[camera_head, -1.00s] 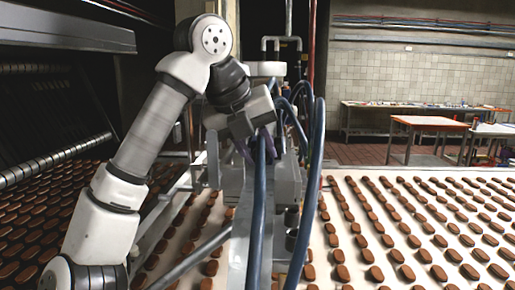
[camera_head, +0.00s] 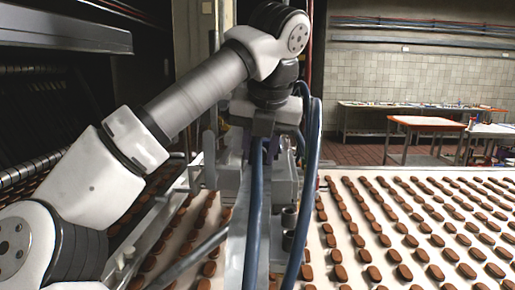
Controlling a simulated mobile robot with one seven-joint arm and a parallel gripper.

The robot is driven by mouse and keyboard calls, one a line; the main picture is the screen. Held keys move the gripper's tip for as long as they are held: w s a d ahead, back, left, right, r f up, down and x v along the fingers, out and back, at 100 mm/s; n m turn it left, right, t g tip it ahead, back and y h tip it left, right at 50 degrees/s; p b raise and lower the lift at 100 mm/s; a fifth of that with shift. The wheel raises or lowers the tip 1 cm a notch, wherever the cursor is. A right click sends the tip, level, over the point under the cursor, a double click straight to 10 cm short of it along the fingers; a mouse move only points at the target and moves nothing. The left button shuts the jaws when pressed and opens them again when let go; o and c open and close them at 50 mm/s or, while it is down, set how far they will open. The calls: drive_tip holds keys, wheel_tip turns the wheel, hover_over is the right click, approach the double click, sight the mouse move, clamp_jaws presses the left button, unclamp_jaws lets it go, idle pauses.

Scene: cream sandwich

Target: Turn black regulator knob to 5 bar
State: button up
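My arm reaches in from the lower left, and its wrist hangs over the grey machine frame in the middle of the head view. My gripper (camera_head: 262,140) points down in front of the machine's metal housing, beside the blue hoses. Its fingertips are hard to make out against the hoses and frame, so I cannot tell if it is open or shut. The black regulator knob cannot be made out; my wrist and the hoses cover much of the area around the gripper. No gauge reading is visible.
Thick blue hoses (camera_head: 314,150) arch down just right of my gripper. A grey metal post (camera_head: 243,235) stands in front. Conveyors with rows of brown biscuits (camera_head: 390,240) lie on both sides. An orange-topped table (camera_head: 428,122) stands at the back right.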

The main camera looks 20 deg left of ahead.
drive_tip(key=shift+d+y, duration=0.1)
drive_tip(key=shift+y, duration=0.6)
drive_tip(key=o, duration=1)
drive_tip(key=shift+c, duration=0.2)
